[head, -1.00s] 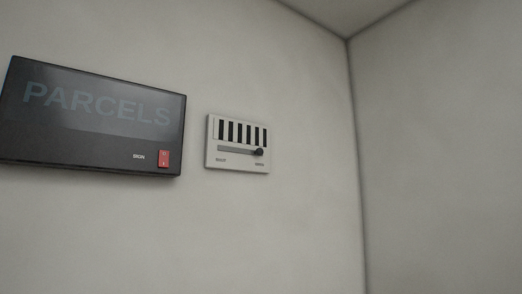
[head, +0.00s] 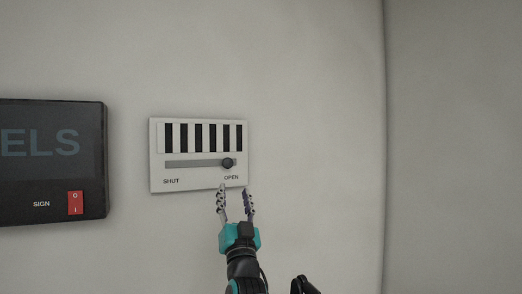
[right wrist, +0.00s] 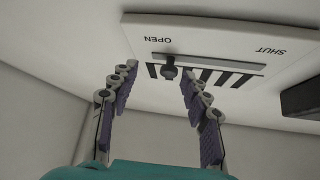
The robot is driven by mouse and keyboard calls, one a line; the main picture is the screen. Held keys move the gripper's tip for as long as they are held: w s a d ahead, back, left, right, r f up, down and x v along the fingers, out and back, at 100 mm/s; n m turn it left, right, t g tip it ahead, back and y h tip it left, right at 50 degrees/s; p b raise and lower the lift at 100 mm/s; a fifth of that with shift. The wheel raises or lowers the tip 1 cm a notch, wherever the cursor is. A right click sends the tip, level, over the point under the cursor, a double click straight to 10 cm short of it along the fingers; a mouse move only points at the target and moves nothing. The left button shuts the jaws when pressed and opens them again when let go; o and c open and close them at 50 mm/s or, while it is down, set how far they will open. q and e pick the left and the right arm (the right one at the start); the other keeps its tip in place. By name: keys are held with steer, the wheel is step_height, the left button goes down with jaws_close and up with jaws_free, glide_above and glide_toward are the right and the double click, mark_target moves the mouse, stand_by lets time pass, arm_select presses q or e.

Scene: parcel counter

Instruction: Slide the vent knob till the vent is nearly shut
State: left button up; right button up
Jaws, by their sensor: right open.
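The vent (head: 155,150) is a pale plate on the wall with dark upright slots. Its round dark knob (head: 228,163) sits near the right end of a horizontal slot, above the word OPEN; SHUT is printed at the left end. In the right wrist view the plate appears upside down, with the knob (right wrist: 169,72) beyond the fingertips. My right gripper (head: 235,190) is open and empty, its fingers pointing up just below the plate's lower right edge. The knob shows between and beyond its fingers (right wrist: 158,75) in the wrist view. My left gripper is not in view.
A dark PARCELS sign box (head: 50,165) with a red switch (head: 75,203) hangs on the wall to the left of the vent. A wall corner runs down the right side. The wall between the vent and that corner is bare.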

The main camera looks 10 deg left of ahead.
mark_target(228, 164)
steer(key=shift+t, duration=0.6)
steer(key=r, duration=0.1)
steer(key=a+r+p, duration=0.1)
steer(key=r, duration=0.3)
steer(key=shift+w+a, duration=0.35)
steer(key=shift+a, duration=0.05)
steer(key=p+x, duration=0.1)
steer(key=x, duration=0.1)
steer(key=p+x, duration=0.1)
steer(key=x, duration=0.2)
steer(key=shift+w, duration=0.45)
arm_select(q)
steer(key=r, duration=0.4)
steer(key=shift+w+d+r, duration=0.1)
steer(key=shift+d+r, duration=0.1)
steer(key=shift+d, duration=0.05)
arm_select(e)
steer(key=shift+s, duration=0.15)
steer(key=c, duration=0.7)
jaws_close()
